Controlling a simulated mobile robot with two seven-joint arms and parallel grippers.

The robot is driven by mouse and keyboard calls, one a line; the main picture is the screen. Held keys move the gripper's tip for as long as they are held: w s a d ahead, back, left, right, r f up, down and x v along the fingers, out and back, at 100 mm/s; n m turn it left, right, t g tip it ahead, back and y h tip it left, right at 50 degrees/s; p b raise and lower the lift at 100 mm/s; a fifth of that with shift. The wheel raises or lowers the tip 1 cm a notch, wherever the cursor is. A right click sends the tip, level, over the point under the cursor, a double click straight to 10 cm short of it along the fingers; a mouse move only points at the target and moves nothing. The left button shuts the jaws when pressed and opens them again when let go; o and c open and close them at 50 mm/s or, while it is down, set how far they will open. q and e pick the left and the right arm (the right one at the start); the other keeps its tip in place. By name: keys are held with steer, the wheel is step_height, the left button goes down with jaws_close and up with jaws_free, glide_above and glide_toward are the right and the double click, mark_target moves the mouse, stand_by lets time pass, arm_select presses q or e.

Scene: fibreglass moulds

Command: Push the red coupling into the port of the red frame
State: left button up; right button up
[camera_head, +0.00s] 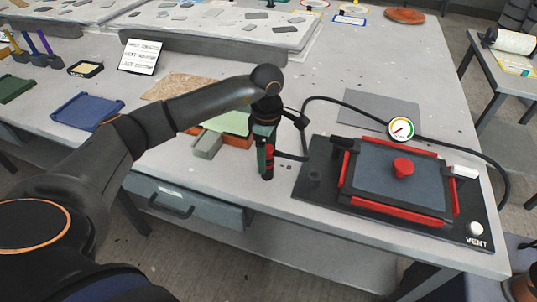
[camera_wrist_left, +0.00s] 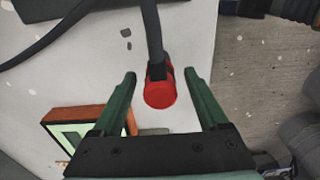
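The red coupling (camera_wrist_left: 160,93) is on the end of a black hose and sits between the two green fingers of my left gripper (camera_wrist_left: 159,78). In the left wrist view a gap shows on each side of it, so the fingers are open around it. In the head view my left gripper (camera_head: 266,165) points down near the table's front edge, left of the mould, with a bit of red showing at it. The red frame (camera_head: 395,212) lies on a black base plate around a grey panel with a red knob (camera_head: 403,167). I cannot clearly make out its port. My right gripper is not in view.
A black hose (camera_head: 440,146) loops behind the mould past a round gauge (camera_head: 401,129). A white vent knob (camera_head: 476,229) is at the plate's front right corner. An orange-edged green block (camera_head: 232,124) is behind my left gripper. A blue tray (camera_head: 87,111) lies at left.

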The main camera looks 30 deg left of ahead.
mark_target(267, 147)
arm_select(q)
jaws_close()
stand_by(0.4)
steer(key=shift+r, duration=0.15)
steer(key=shift+r+p, duration=2)
steer(key=shift+r, duration=0.9)
